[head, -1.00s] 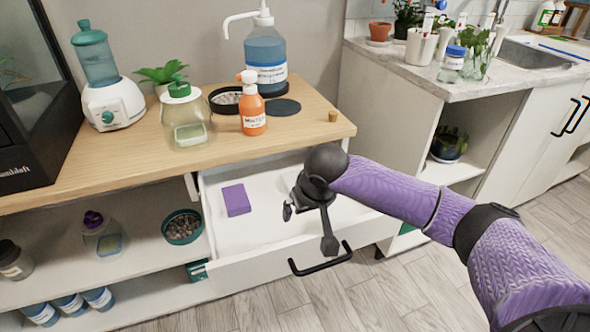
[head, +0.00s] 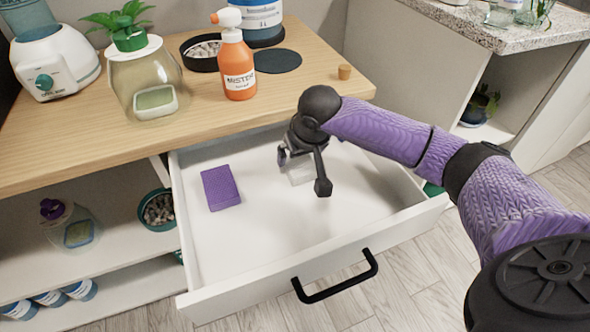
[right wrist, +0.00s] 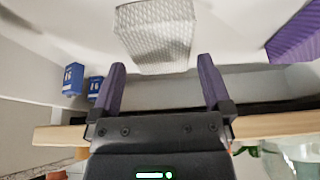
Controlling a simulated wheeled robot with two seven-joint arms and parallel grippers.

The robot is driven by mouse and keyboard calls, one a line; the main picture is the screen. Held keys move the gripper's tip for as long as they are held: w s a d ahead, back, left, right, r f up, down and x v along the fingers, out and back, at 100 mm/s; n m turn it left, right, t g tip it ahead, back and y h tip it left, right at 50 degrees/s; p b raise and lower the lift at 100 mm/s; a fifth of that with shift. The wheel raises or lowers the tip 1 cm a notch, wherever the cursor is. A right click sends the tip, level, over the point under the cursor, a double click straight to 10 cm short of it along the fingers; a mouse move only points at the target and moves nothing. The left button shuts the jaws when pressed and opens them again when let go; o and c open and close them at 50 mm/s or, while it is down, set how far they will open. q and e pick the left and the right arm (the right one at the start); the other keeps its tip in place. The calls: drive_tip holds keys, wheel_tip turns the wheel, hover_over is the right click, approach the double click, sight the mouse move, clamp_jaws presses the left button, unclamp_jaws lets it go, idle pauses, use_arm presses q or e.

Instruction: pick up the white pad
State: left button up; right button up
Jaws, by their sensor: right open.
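The white pad (right wrist: 155,35) is a pale textured block lying on the white floor of the open drawer (head: 250,262). In the head view the pad (head: 299,176) is partly hidden by my right gripper (head: 303,172). My right gripper is open and empty, low over the drawer by the pad. In the right wrist view the pad shows just beyond the two purple fingertips (right wrist: 160,75), roughly centred between them, with a gap visible. My left gripper is not in view.
A purple block (head: 221,188) lies in the drawer to the left of the pad. The wooden top (head: 300,90) overhangs the drawer's back and carries an orange spray bottle (head: 236,65) and a glass jar (head: 145,80). The drawer's front middle is clear.

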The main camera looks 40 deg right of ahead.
sight(298, 161)
drive_tip(key=x, duration=0.1)
drive_tip(key=b+x, duration=0.1)
drive_tip(key=x, duration=0.1)
drive_tip(key=shift+s+f, duration=0.1)
drive_tip(key=shift+s, duration=0.1)
drive_tip(key=shift+w, duration=0.15)
drive_tip(key=shift+r, duration=0.35)
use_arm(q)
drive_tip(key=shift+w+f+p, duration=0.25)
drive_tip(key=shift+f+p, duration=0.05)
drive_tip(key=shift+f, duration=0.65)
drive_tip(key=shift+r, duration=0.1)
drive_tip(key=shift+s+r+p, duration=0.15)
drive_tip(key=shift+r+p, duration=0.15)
use_arm(e)
drive_tip(key=shift+f, duration=0.2)
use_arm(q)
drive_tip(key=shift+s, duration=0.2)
use_arm(e)
drive_tip(key=shift+f, duration=0.1)
